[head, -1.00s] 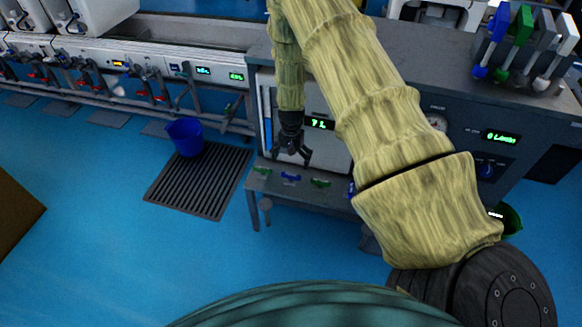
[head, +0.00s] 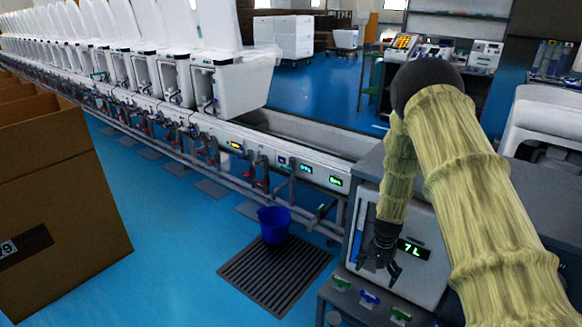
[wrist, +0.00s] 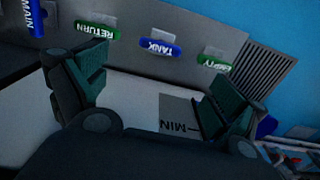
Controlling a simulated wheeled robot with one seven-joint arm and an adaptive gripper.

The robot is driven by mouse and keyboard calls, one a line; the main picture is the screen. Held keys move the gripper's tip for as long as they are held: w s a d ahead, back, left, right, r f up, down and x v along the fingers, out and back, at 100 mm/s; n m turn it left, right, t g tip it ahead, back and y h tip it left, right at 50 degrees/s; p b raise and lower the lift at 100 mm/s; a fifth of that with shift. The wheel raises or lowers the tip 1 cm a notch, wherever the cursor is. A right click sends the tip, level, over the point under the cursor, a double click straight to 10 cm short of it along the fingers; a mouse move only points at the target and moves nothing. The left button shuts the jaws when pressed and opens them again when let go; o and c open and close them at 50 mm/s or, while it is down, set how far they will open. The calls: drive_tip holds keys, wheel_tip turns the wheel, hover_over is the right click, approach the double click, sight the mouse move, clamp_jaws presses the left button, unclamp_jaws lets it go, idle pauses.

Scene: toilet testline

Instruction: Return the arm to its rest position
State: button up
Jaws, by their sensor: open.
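My gripper (head: 380,264) hangs fingers down at the end of my sleeved arm, in front of the white tank panel (head: 425,228) with its green "7 L" readout. In the wrist view my gripper (wrist: 150,88) has its two dark green finger pads wide apart with nothing between them. Beyond the fingers are the valve handles: a blue one marked TANK (wrist: 160,47), a green one marked RETURN (wrist: 97,32), and a green one marked EMPTY (wrist: 215,66). The blue MAIN handle (wrist: 33,18) is partly cut off at the top left.
A blue bucket (head: 274,225) stands on a dark floor grate (head: 268,292) left of the bench. A long row of white toilets (head: 225,85) lines the test bench. A cardboard box (head: 62,205) stands at the left. Blue floor (head: 170,240) between them is clear.

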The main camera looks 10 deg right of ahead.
drive_tip(key=s+a+f+n+p, duration=0.2)
drive_tip(key=s+a, duration=0.3)
drive_tip(key=s, duration=0.4)
drive_tip(key=s+a+f+n+h+p, duration=0.1)
drive_tip(key=s+a+n+p, duration=0.2)
drive_tip(key=s, duration=0.7)
drive_tip(key=s+a+f+n+p, duration=0.2)
drive_tip(key=s+a, duration=0.4)
drive_tip(key=s, duration=0.3)
drive_tip(key=s+a+r+n, duration=0.1)
drive_tip(key=s+a+r, duration=0.1)
drive_tip(key=s, duration=0.3)
drive_tip(key=s+a+r+n+y+p, duration=0.1)
drive_tip(key=s+a+r, duration=0.1)
drive_tip(key=s+a, duration=0.3)
drive_tip(key=shift+s+r+n, duration=0.15)
drive_tip(key=shift+s+n, duration=0.15)
drive_tip(key=shift+s, duration=0.45)
